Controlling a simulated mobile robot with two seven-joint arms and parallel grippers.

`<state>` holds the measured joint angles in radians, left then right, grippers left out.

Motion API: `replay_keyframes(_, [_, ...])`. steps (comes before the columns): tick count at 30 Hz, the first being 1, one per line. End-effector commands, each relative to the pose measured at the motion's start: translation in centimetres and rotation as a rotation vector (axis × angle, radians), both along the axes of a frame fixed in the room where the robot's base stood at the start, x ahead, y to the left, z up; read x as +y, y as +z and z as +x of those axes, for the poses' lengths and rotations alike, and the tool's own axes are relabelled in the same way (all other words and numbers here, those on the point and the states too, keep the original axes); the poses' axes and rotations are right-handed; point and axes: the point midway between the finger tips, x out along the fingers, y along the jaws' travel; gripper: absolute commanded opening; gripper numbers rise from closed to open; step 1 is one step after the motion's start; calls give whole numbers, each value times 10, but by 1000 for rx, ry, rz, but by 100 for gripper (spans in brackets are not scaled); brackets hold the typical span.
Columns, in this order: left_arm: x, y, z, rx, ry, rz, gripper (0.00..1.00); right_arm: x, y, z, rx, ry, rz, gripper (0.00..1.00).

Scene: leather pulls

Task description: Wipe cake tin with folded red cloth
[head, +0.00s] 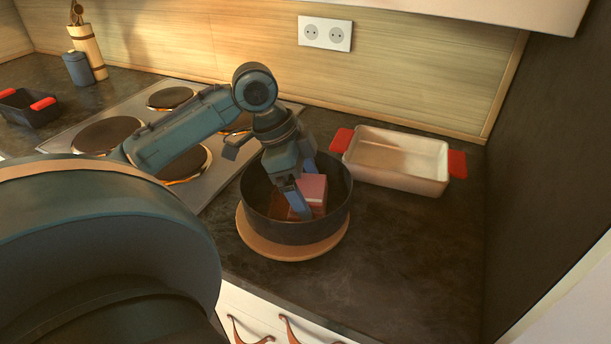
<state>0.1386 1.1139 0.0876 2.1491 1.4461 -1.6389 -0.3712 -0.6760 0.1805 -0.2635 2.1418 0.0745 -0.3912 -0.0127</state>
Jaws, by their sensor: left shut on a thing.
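The dark round cake tin (285,232) stands on a round wooden board (320,247) on the counter. My left gripper (299,201) reaches down into the tin from above. It is shut on the folded red cloth (313,190), which is inside the tin. The gripper hides part of the cloth and of the tin's inside. I cannot tell whether the cloth touches the tin's bottom. My right gripper is not in view.
A cream baking dish with red handles (396,183) stands right behind the tin. A hob (137,118) lies to the left under my arm. A black dish with red handles (30,108) and a blue jar (78,69) are far left. The counter is clear at front right.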

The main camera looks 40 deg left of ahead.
Motion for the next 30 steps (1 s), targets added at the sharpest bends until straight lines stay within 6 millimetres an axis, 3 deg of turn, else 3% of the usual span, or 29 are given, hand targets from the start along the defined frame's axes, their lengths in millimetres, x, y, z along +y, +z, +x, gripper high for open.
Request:
replay_keyframes(14, [1,-6,1,0,0,-1,72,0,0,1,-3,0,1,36])
replay_keyframes(22, [12,-4,12,1,3,-1,72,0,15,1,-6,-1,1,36])
replay_keyframes(30, [23,-9,14,2,2,0,72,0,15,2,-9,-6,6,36])
